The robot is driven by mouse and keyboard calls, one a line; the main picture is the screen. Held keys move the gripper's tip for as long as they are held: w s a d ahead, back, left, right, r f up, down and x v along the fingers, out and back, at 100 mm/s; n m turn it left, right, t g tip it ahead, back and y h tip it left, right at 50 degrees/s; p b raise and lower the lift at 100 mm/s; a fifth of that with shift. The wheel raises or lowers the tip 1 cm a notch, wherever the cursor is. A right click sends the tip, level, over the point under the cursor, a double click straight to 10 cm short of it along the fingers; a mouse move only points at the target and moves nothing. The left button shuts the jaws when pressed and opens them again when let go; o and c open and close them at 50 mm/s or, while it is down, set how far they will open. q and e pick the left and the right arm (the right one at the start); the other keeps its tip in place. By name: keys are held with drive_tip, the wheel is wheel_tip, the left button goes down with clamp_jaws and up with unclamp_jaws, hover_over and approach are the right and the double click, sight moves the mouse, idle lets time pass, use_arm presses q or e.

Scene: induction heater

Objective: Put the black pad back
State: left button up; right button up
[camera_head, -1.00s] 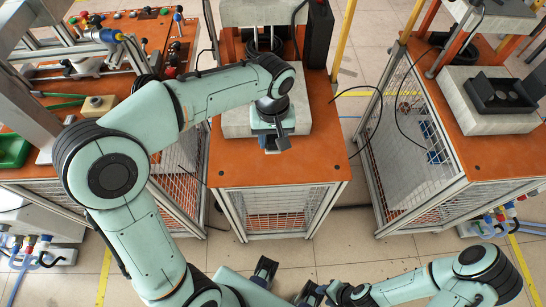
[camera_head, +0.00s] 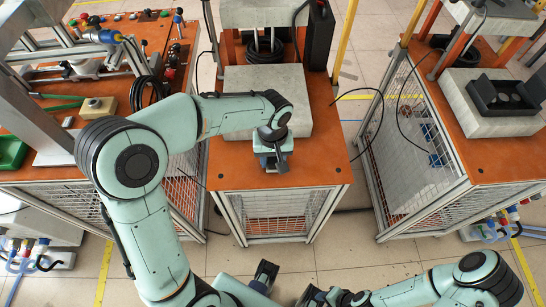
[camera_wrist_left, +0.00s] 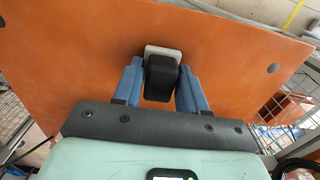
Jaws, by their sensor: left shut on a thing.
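My left gripper (camera_head: 277,164) is over the front part of the middle orange table, in front of the pale grey block (camera_head: 235,98). In the left wrist view its two blue fingers (camera_wrist_left: 160,88) are shut on a black pad (camera_wrist_left: 161,78), one on each side. A small whitish piece (camera_wrist_left: 163,50) shows at the pad's far end, above the orange table. In the head view the pad is hard to tell from the dark fingertips. The right arm's end (camera_head: 312,295) is low at the bottom edge, and its jaw state is unclear.
The middle orange table (camera_head: 235,168) is bare at its front. A press with black coils (camera_head: 262,70) stands behind the grey block. A black tray (camera_head: 503,95) sits on the right station. The left bench (camera_head: 130,30) holds tools and controls. Floor gaps separate the stations.

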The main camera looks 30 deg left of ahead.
use_arm(q)
drive_tip(key=o, duration=1)
drive_tip(key=shift+f, duration=0.1)
drive_tip(key=shift+r, duration=0.3)
wheel_tip(320, 180, up, 12)
drive_tip(key=shift+f+p, duration=0.1)
drive_tip(key=shift+p, duration=0.9)
drive_tip(key=shift+f, duration=0.1)
